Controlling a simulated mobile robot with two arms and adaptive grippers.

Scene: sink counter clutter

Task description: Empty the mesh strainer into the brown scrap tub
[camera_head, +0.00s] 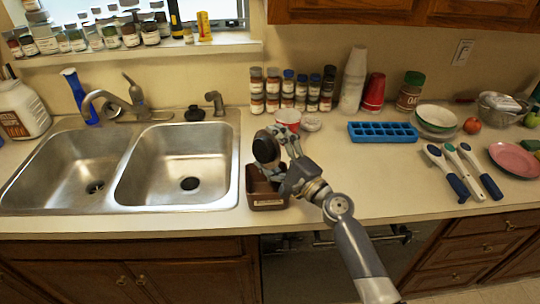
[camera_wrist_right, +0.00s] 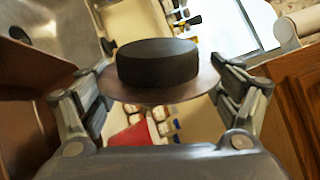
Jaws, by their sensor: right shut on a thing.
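The brown scrap tub (camera_head: 268,202) stands on the counter just right of the sink. My right gripper (camera_head: 280,160) is above the tub, shut on a dark round thing (camera_head: 266,147) that I take to be the mesh strainer. It is tilted, its dark round face to the left. In the right wrist view, the strainer (camera_wrist_right: 158,88) shows as a thin brownish disc with a thick black round part, between the fingers. I cannot make out mesh or contents. The gripper hides part of the tub. My left gripper is not in view.
The double sink (camera_head: 185,180) lies left of the tub. Behind are a red-and-white cup (camera_head: 287,118) and several spice jars (camera_head: 272,90). A blue ice tray (camera_head: 383,132) and several utensils (camera_head: 464,172) lie to the right.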

